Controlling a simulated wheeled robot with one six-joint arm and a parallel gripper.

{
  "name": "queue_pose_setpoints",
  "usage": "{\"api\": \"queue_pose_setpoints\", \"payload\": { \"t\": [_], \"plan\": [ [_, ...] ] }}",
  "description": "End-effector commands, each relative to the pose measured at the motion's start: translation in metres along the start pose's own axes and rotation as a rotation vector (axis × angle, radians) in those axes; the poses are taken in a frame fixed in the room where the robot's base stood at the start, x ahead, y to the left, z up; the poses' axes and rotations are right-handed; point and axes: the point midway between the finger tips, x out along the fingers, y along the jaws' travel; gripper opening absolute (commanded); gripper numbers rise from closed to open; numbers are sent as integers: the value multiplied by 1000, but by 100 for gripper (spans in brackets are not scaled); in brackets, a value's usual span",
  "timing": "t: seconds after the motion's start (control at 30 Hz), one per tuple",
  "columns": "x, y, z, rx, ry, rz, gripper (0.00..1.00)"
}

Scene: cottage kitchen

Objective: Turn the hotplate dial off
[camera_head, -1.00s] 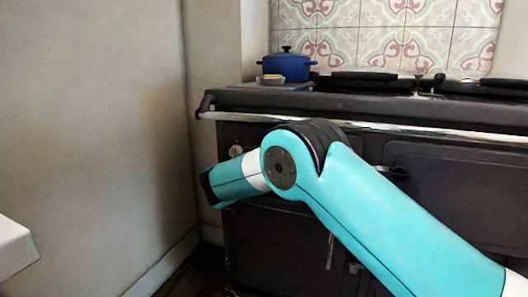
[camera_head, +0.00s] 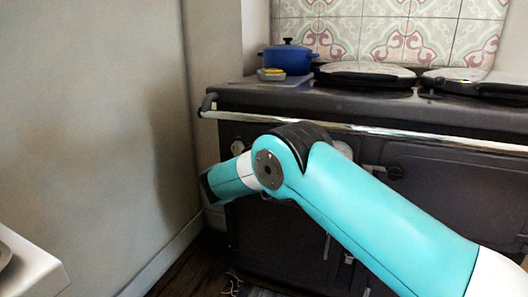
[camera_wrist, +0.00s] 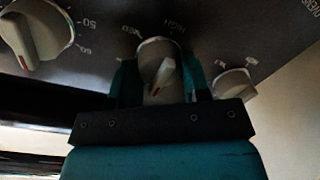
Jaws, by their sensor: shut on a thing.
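The hotplate dial (camera_wrist: 158,62) is a round pale knob with a raised grip and a red mark, on a dark panel in the wrist view. Lettering that seems to read MED and HIGH surrounds it, upside down. The red mark points toward the bottom of the picture. My gripper (camera_wrist: 162,75) has one teal finger on each side of this dial and is shut on it. In the head view my arm crosses in front of the dark range cooker (camera_head: 440,185); my fingers and the held dial are hidden there.
A larger numbered dial (camera_wrist: 35,30) is at left and a smaller knob (camera_wrist: 234,84) close at right of my fingers. A chrome rail (camera_head: 380,132) runs along the cooker front. A blue pot (camera_head: 288,58) and small yellow-topped dish (camera_head: 271,74) stand on top. A white surface (camera_head: 25,265) is lower left.

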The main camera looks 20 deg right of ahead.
Motion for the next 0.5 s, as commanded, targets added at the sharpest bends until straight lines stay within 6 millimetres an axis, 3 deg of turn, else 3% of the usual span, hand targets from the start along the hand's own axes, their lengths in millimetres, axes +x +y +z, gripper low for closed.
{"api": "queue_pose_setpoints", "payload": {
  "t": [0.47, 0.5],
  "plan": [
    [0, -1, 1, -18, -3, 0, 19],
    [0, -1, 1, -18, -2, -1, 45]
  ]
}}
